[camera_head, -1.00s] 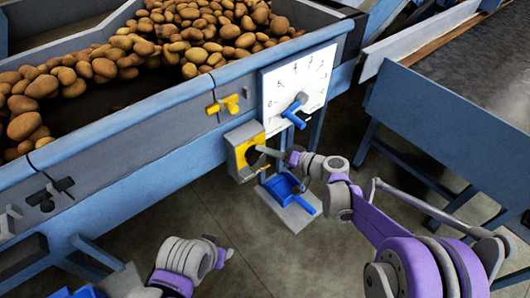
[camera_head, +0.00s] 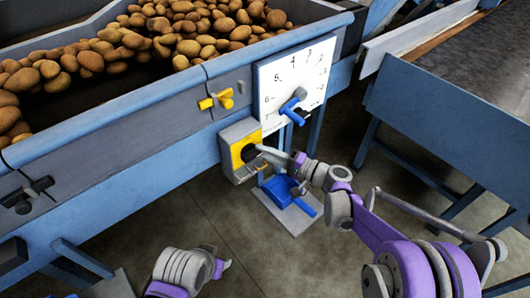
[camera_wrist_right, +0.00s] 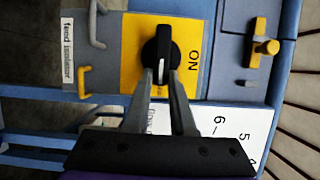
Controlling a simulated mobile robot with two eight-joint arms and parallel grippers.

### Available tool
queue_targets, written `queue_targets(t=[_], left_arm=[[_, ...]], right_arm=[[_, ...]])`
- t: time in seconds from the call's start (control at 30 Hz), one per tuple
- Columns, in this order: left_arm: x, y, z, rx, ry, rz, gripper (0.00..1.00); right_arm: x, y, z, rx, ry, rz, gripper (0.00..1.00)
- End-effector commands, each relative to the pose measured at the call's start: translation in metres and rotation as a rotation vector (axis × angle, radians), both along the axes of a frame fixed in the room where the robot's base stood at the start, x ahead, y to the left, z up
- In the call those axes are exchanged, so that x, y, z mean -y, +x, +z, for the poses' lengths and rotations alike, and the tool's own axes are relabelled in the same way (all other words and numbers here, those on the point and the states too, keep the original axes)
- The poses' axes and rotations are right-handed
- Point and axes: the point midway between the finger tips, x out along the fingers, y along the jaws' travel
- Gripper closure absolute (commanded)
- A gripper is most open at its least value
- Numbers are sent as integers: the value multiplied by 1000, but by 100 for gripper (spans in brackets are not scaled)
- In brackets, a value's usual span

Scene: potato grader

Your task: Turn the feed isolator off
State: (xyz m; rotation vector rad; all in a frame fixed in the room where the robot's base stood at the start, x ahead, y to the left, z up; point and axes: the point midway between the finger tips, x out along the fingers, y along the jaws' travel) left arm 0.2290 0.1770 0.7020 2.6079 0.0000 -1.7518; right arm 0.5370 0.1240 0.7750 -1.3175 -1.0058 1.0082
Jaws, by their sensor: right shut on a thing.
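The feed isolator (camera_head: 228,140) is a grey box with a yellow plate and a round black knob, mounted low on the grader's side. In the right wrist view its label (camera_wrist_right: 68,50) reads "feed isolator", and the knob (camera_wrist_right: 155,52) sits on the yellow plate (camera_wrist_right: 130,40) beside "ON". The knob's white mark points down in that view, a quarter turn away from "ON". My right gripper (camera_wrist_right: 162,85) is shut on the knob, its fingers on both sides. The fingers hide part of the plate below.
A white dial plate (camera_head: 300,65) with a blue lever (camera_head: 293,114) is above and right of the isolator. A yellow handle (camera_head: 216,100) is above it. A blue pedal (camera_head: 283,187) stands on the floor below. A blue-framed conveyor (camera_head: 440,110) is to the right.

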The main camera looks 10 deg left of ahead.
Motion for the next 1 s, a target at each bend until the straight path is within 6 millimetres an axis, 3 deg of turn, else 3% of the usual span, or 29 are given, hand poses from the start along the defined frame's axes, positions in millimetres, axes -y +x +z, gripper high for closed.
queue_targets(t=[0.43,0.47,0.6,1.0], left_arm=[[0,0,-1,0,0,0,50],[0,0,-1,0,0,0,50],[0,0,-1,0,0,0,50],[0,0,1,0,0,0,50]], right_arm=[[0,0,-1,-7,4,1,100],[0,0,-1,-7,4,1,72],[0,0,-1,-7,4,1,48],[9,-2,0,-6,4,-3,48]])
